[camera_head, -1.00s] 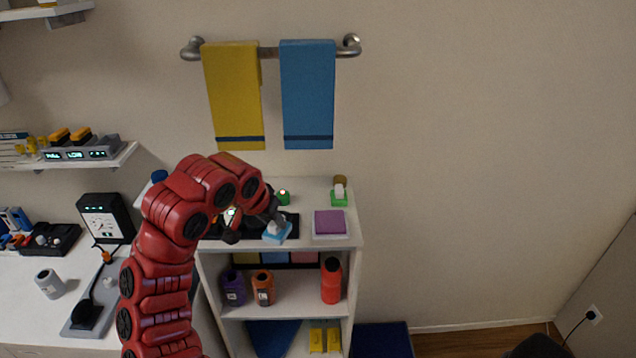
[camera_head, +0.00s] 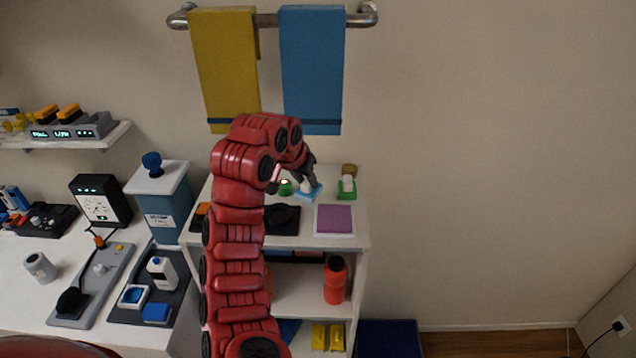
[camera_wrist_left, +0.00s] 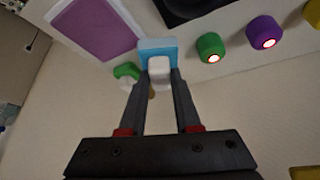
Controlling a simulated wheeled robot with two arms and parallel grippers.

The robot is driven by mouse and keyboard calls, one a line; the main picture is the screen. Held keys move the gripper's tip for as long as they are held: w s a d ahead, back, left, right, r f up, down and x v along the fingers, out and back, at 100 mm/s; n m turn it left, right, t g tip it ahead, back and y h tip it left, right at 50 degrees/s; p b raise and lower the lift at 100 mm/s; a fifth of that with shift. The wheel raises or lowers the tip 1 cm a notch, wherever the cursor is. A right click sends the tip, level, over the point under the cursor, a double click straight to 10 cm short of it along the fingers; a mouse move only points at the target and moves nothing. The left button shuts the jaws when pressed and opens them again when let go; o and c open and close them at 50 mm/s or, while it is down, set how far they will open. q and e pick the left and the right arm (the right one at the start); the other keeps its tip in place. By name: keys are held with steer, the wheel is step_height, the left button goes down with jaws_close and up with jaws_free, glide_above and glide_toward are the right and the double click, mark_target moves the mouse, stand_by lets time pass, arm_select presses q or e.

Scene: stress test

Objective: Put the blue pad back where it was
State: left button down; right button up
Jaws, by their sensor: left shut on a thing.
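The blue pad (camera_head: 309,193) is light blue with a white grip on top. It is over the back part of the white shelf unit's top, left of a green pad with a white grip (camera_head: 347,188). My left gripper (camera_head: 307,180) is shut on its white grip; the left wrist view shows this grip (camera_wrist_left: 159,68) between the fingertips, with the blue part (camera_wrist_left: 157,45) beyond. I cannot tell whether the pad touches the top. My right gripper is not in view.
A purple square (camera_head: 334,219) on a white base lies in front, beside a black tray (camera_head: 282,219). A green lit button (camera_head: 285,187) is left of the blue pad; the wrist view also shows a purple one (camera_wrist_left: 263,32). Towels (camera_head: 312,70) hang above.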

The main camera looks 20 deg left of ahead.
arm_select(q)
steer(key=w+p, duration=0.1)
steer(key=w+f+p, duration=0.1)
steer(key=shift+w+d, duration=0.2)
steer(key=shift+w, duration=0.45)
steer(key=shift+w+d+f+p, duration=0.15)
steer(key=shift+w+f+p, duration=0.8)
steer(key=shift+w+p, duration=0.3)
steer(key=shift+w+f, duration=0.35)
steer(key=shift+f, duration=0.2)
steer(key=shift+f, duration=0.15)
steer(key=c, duration=0.6)
jaws_free()
